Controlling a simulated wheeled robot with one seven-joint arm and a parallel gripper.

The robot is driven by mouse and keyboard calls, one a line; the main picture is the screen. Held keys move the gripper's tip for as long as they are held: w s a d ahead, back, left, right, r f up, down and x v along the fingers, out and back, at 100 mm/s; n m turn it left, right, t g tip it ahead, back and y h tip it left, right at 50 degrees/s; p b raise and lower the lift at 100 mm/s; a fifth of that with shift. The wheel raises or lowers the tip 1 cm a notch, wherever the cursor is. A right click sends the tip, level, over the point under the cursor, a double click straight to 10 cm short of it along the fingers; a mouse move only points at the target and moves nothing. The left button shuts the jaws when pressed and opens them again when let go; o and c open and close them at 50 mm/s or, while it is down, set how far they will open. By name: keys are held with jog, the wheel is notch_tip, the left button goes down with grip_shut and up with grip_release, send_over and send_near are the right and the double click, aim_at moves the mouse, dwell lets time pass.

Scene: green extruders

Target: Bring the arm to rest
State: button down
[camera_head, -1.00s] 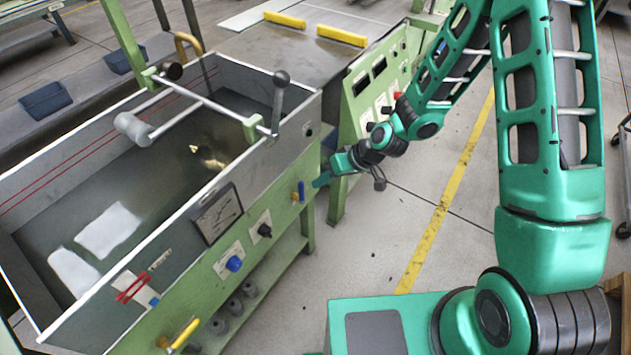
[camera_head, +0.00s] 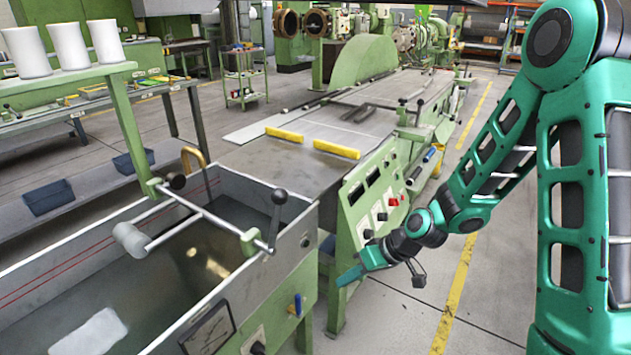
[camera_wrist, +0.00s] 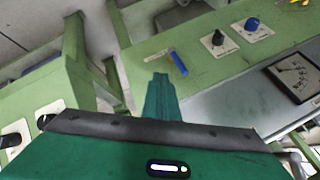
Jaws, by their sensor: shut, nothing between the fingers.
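My gripper (camera_head: 350,276) is at the end of my green arm, right of the water trough's near end in the head view. Its fingers are together and hold nothing. In the wrist view the shut fingers (camera_wrist: 161,92) point at the trough's green side panel, close to a blue-handled valve (camera_wrist: 178,62). They look apart from the panel, though the exact gap is hard to judge. The valve also shows in the head view (camera_head: 296,305).
Two yellow bars (camera_head: 337,149) lie on the machine top. Open floor with a yellow line (camera_head: 458,285) lies right of the machines.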

jog(key=s+d+r+m+h, duration=0.2)
jog(key=s+d+r, duration=0.15)
jog(key=d, duration=0.35)
jog(key=s+d+r+m+h, duration=0.1)
jog(key=s+d+r+h, duration=0.2)
jog(key=d, duration=0.4)
jog(key=s+d+r+m+h, duration=0.1)
jog(key=s+d+r+m, duration=0.2)
jog(key=d, duration=0.5)
jog(key=s+d+r+m+g, duration=0.1)
jog(key=s+d+r+m, duration=0.1)
jog(key=s, duration=0.6)
jog(key=s+d+r+m+g, duration=0.1)
jog(key=s+d+r+m, duration=0.2)
jog(key=s+d+r, duration=0.2)
jog(key=s+r, duration=0.2)
jog(key=s, duration=0.1)
jog(key=shift+s+d+r+m+h, duration=0.15)
jog(key=shift+s+d+m+h, duration=0.15)
jog(key=shift+s+h, duration=0.1)
jog(key=shift+w, duration=0.1)
jog(key=shift+w+f, duration=0.25)
jog(key=shift+w, duration=0.35)
